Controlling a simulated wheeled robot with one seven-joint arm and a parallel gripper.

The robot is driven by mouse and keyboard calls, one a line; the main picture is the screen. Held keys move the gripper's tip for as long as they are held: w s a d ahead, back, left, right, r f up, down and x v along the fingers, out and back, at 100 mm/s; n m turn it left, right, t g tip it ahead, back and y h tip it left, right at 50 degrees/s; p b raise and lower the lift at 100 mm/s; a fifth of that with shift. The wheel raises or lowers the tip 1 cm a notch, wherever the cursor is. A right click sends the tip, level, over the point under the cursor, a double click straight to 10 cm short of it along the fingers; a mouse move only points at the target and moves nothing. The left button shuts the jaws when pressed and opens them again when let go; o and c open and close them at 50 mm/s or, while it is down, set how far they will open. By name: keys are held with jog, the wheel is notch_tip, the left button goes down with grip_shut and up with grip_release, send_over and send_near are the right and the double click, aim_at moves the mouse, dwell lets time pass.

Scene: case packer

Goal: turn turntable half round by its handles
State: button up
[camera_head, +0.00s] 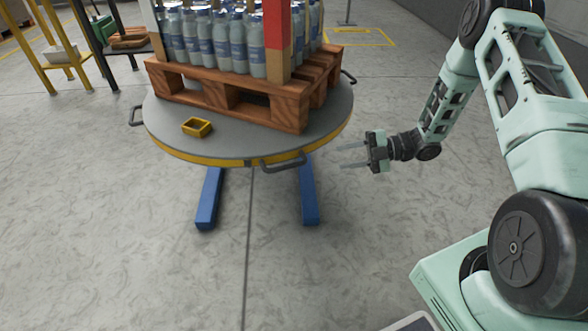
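The round grey turntable (226,141) with a yellow-edged rim stands ahead on blue legs. It bears a wooden pallet (215,97) stacked with bottles. Three handles show on its rim: the front handle (283,164), the left handle (136,116) and the right handle (349,77). My gripper (352,157) is at the right of the front handle, in the air beside the rim. Its two fingers point left and are spread apart with nothing between them. It appears clear of the handle. The far side of the turntable is hidden by the load.
A small yellow bin (197,127) sits on the turntable's front left. Blue legs (210,199) reach out along the floor. A yellow-framed rack (66,62) and a green crate (102,28) stand at the back left. The floor in front is clear.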

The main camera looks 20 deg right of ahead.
aim_at(301, 164)
jog(key=b+x, duration=0.3)
jog(key=x, duration=1.2)
jog(key=shift+w+a+f, duration=0.1)
jog(key=shift+a, duration=0.2)
grip_shut()
